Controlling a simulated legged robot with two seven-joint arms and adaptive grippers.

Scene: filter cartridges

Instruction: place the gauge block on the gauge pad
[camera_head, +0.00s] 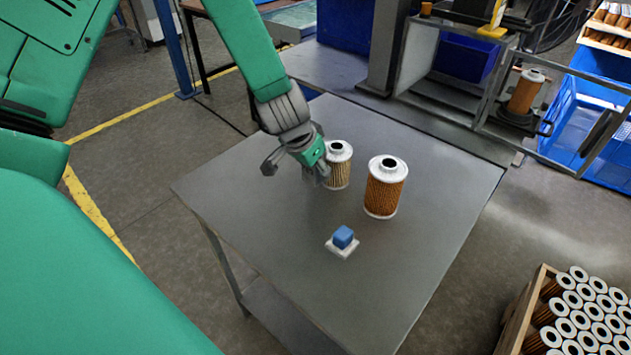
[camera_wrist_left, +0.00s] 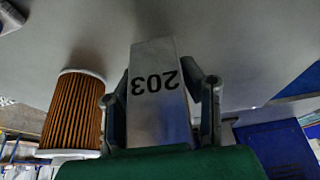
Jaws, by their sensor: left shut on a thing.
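My left gripper (camera_head: 295,165) is above the table's far left part, beside the filter cartridges. In the left wrist view its fingers (camera_wrist_left: 163,95) are shut on a pale grey block (camera_wrist_left: 158,100) marked "203", which reads upside down; I take it as the gauge block. In the head view the block cannot be made out at the gripper. A small white square pad (camera_head: 333,250) lies on the table nearer to me, with a blue cube (camera_head: 343,237) on it. No label shows on it, so I cannot tell if it is the gauge pad. My right gripper is out of view.
Two upright filter cartridges stand on the grey table (camera_head: 250,215): a pale one (camera_head: 338,170) close to the gripper and an orange one (camera_head: 384,192) to its right. A metal fixture (camera_head: 465,100) stands behind. A cartridge crate (camera_head: 515,320) is at lower right. The table's front is clear.

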